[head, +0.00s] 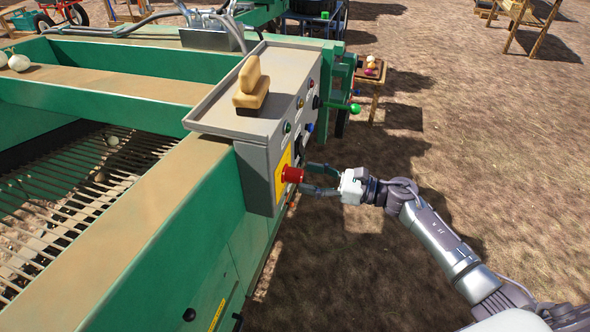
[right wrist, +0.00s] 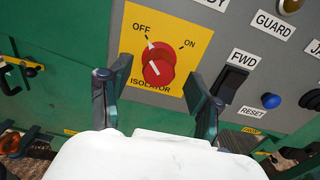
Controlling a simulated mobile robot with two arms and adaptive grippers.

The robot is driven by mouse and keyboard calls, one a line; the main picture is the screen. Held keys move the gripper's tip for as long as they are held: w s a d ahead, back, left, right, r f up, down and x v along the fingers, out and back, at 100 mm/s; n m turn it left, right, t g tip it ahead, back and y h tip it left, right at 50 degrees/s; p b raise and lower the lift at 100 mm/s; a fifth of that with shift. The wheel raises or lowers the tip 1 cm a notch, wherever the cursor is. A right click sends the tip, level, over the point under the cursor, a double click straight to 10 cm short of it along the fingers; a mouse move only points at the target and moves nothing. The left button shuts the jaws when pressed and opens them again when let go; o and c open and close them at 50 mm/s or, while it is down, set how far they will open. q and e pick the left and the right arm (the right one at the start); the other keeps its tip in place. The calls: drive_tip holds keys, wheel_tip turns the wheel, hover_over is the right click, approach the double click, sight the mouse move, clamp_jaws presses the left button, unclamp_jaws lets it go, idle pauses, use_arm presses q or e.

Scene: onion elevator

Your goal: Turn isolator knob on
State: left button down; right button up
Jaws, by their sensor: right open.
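The red isolator knob (head: 292,174) sits on a yellow plate (head: 281,172) on the side of the grey control box. In the right wrist view the knob (right wrist: 158,66) shows a white pointer turned up and left toward OFF; ON is printed to its right. My right gripper (head: 311,178) is open in front of the panel. In the right wrist view its fingers (right wrist: 156,93) stand left and right of the knob, apart from it, with nothing between them gripped. How near the tips are to the panel is hard to tell. My left gripper is out of view.
Right of the plate are a black FWD switch (right wrist: 230,84), a blue RESET button (right wrist: 275,101) and a GUARD light (right wrist: 290,5). A brush (head: 252,86) lies on the control box (head: 222,118). A green-tipped lever (head: 355,108) sticks out beyond. Open ground lies right of the machine.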

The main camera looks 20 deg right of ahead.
sight(302, 176)
drive_tip(key=shift+p+x, duration=0.35)
drive_tip(key=shift+x, duration=1.75)
drive_tip(key=shift+c, duration=0.2)
drive_tip(key=c, duration=1.1)
